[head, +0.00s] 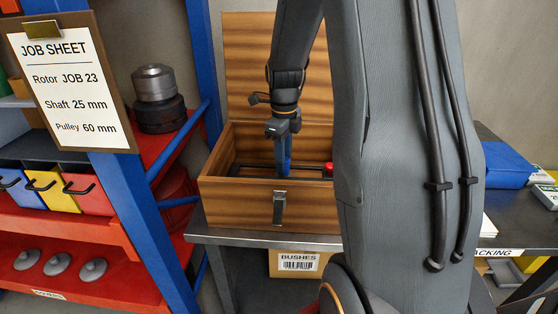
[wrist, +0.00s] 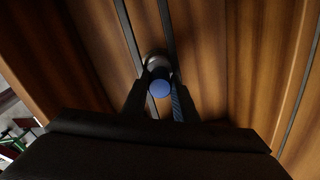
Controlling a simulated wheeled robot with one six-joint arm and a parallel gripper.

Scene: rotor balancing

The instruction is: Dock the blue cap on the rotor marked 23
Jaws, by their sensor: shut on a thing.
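My gripper (wrist: 160,95) is shut on the blue cap (wrist: 160,89), which shows as a round blue end between the two dark fingers in the wrist view. A grey metal rounded part (wrist: 156,62) is just beyond the cap. In the head view my gripper (head: 284,160) reaches down into an open wooden box (head: 240,205); a blue upright shape shows below my wrist, and I cannot tell cap from finger there. No rotor with a readable 23 is in view; part of the head view is hidden by my arm.
A red piece (head: 328,168) sits in the box beside dark rails. The raised lid (head: 250,60) stands behind. A job sheet (head: 65,85) reads Rotor JOB 23, shaft 25 mm, pulley 60 mm. Left, a red shelf with blue posts holds a metal cylinder (head: 154,83) and bins.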

